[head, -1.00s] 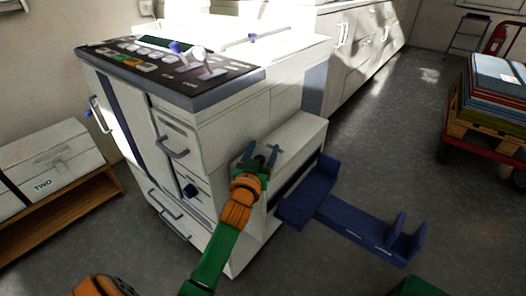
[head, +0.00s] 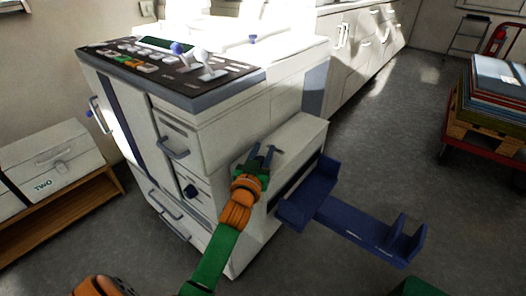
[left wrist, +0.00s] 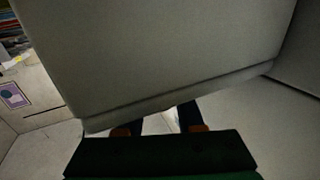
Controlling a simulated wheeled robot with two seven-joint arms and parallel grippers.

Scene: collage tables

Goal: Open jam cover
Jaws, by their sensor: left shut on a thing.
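The pale jam cover (head: 290,138) is a boxy part that juts from the right side of a large white office machine (head: 215,125). My left gripper (head: 262,153), green and orange with dark fingers, is at the near-left end of this cover and shut on it. In the left wrist view a wide pale panel (left wrist: 160,55) fills the middle, and the two fingers (left wrist: 160,122) reach in at its lower edge. The exact grip spot is hidden there. Whether the cover has swung at all I cannot tell. My right gripper is not in view.
A blue tray (head: 340,215) sticks out low on the machine's right side, close to my left arm. A wooden shelf (head: 75,205) with white boxes stands at the left. A red cart (head: 480,145) with a loaded pallet is at the right.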

